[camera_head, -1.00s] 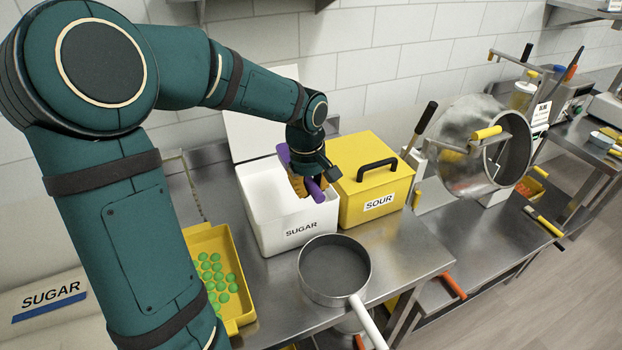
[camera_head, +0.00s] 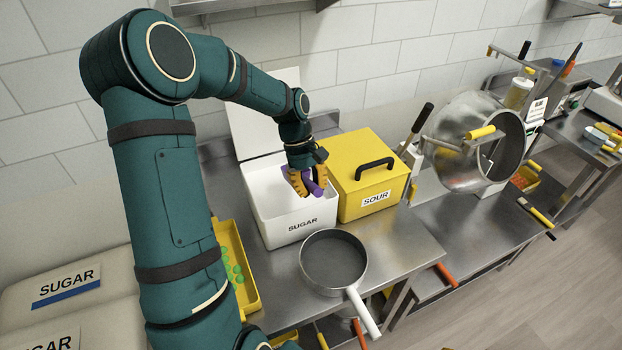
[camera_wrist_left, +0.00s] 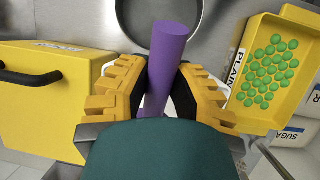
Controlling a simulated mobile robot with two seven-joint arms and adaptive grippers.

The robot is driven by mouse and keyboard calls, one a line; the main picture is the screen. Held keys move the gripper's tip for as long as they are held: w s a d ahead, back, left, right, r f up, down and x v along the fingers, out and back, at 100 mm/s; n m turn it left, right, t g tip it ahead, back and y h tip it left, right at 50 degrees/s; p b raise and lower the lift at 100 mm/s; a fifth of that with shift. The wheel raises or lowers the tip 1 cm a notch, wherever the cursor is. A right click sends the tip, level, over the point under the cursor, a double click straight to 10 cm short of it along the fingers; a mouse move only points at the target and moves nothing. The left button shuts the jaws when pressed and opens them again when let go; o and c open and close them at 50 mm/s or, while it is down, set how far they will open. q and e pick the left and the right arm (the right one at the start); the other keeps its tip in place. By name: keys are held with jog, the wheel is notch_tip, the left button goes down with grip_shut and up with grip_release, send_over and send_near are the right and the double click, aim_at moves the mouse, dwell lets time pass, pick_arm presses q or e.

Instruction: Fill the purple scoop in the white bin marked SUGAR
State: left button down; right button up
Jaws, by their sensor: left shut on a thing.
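My left gripper (camera_head: 306,183) is over the open top of the white SUGAR bin (camera_head: 290,222), with its yellow fingers shut on the purple scoop (camera_head: 316,188). In the left wrist view the purple handle (camera_wrist_left: 165,60) runs between the two fingers of the gripper (camera_wrist_left: 160,88). The scoop's bowl is hidden in both views, so I cannot tell whether it holds sugar. The inside of the bin looks white, and its lid stands raised behind it. My right gripper is not in view.
A closed yellow SOUR box (camera_head: 362,200) stands right beside the bin. A grey pan (camera_head: 333,262) sits in front, its handle past the table edge. A yellow tray (camera_head: 249,295) of green gummies is to the left. A steel drum (camera_head: 470,145) is further right.

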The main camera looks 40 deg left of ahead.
aim_at(309, 213)
pick_arm(q)
jog(key=shift+a+h+p, duration=0.1)
jog(key=shift+h+p, duration=0.25)
jog(key=shift+h, duration=0.05)
jog(key=shift+f+b, duration=0.8)
jog(key=shift+f, duration=0.15)
jog(key=shift+f+b, duration=1.7)
jog(key=shift+f, duration=1.3)
jog(key=shift+f+b, duration=0.45)
jog(key=shift+f, duration=0.3)
jog(key=shift+s+f, duration=0.15)
jog(key=shift+f, duration=0.15)
jog(key=shift+f, duration=0.1)
